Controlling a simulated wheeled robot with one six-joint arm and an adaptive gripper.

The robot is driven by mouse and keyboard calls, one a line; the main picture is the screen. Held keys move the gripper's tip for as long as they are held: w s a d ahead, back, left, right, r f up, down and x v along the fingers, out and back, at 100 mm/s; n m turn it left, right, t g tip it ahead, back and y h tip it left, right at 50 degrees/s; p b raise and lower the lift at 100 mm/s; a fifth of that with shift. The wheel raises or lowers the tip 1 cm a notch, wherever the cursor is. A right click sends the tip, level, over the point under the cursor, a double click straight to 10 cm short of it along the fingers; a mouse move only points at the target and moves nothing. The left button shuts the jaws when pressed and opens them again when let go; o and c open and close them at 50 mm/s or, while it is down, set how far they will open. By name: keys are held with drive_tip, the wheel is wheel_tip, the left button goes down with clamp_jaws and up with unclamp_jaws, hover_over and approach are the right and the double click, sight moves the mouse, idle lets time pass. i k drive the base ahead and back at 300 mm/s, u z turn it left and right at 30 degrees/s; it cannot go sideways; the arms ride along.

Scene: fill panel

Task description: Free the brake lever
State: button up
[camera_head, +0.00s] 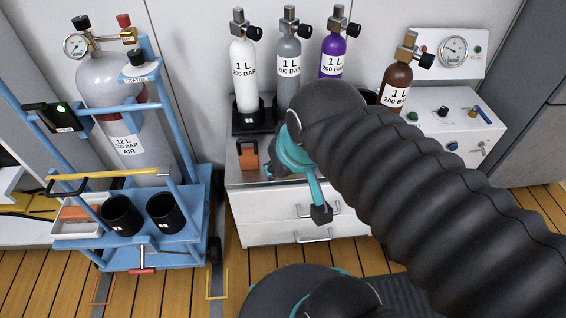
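The blue trolley (180,212) stands at the left with a large grey cylinder on it. A lever with a red grip (142,271) sticks out low at its front; I cannot tell for sure that this is the brake lever. A yellow bar (110,180) crosses the trolley's front higher up. My gripper (294,190) is in front of the white cabinet, right of the trolley and apart from it. One teal finger with a dark tip points down, and another dark tip shows at its left. The fingers look spread, with nothing seen between them. My sleeved arm hides part of the gripper.
The white cabinet (262,226) carries white (243,75), grey (288,65), purple (332,55) and brown (396,88) bottles, an orange block (248,155) and a gauge panel (455,52). Two black cups (121,214) and a white tray (84,229) sit on the trolley. Wooden floor shows between trolley and cabinet.

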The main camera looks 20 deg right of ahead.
sight(142, 271)
drive_tip(key=u, duration=2.75)
drive_tip(key=k, duration=0.65)
drive_tip(key=z, duration=0.95)
